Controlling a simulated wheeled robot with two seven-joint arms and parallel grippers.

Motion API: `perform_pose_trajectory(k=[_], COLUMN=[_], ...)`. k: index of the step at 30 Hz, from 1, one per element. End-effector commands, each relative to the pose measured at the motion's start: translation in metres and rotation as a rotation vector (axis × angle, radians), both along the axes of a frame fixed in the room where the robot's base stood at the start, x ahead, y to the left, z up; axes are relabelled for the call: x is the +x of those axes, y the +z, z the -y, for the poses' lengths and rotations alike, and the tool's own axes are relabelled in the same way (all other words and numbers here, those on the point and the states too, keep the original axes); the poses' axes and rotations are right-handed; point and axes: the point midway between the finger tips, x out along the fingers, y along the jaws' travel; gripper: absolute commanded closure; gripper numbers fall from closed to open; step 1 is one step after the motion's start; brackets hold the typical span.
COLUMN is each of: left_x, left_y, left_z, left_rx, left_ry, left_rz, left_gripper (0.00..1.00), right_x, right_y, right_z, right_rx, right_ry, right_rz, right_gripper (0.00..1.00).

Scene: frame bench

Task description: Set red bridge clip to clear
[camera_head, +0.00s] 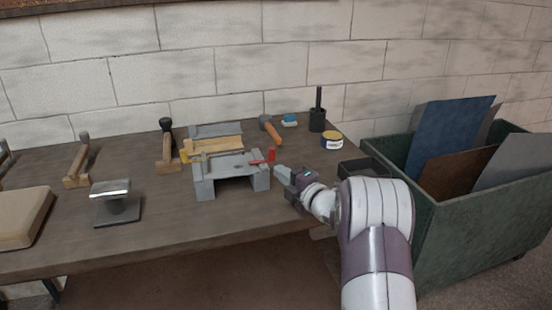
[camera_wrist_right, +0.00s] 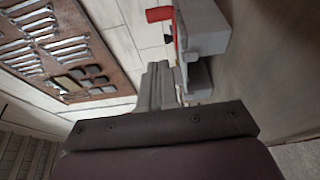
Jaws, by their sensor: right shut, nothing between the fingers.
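A grey bridge-shaped block (camera_head: 205,187) stands on the bench near its front edge. The red bridge clip (camera_head: 270,156) is at the right end of its top, with its red end sticking up. In the right wrist view the red clip (camera_wrist_right: 160,14) shows at the top, beside the pale grey block (camera_wrist_right: 206,28). My right gripper (camera_head: 279,172) is just right of the block, apart from the clip, shut and empty. Its grey fingers (camera_wrist_right: 157,85) also show in the right wrist view. My left gripper is not in view.
Behind the block lie yellowish wooden pieces (camera_head: 212,146) and a hammer (camera_head: 271,130). A round tin (camera_head: 331,141) and a dark holder (camera_head: 317,122) stand at the back right. A green bin (camera_head: 470,225) with panels stands right of the bench. A metal-topped stand (camera_head: 116,207) is left.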

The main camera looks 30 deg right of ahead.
Motion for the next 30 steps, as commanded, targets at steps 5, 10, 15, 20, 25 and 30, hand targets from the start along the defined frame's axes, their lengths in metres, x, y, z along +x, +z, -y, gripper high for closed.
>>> perform_pose_trajectory(k=[5, 10, 15, 20, 25, 30], left_x=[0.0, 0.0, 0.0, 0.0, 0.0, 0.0], left_y=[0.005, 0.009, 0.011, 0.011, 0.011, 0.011], left_z=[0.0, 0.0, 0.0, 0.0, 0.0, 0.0], left_rx=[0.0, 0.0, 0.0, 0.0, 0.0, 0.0], left_ry=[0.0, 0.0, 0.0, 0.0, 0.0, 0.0], left_rz=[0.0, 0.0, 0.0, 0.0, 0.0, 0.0], left_gripper=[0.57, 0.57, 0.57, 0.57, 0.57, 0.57], right_x=[0.039, 0.061, 0.071, 0.073, 0.073, 0.072], right_y=[0.001, 0.001, 0.001, 0.0, 0.0, 0.0], right_z=[-0.004, 0.011, 0.02, 0.022, 0.022, 0.022], right_rx=[0.0, 0.0, 0.001, 0.001, 0.001, 0.001], right_ry=[0.001, -0.002, -0.002, -0.002, -0.002, 0.007], right_rz=[0.001, 0.0, 0.0, 0.0, 0.0, 0.0], right_gripper=[1.0, 1.0, 1.0, 1.0, 1.0, 1.0])
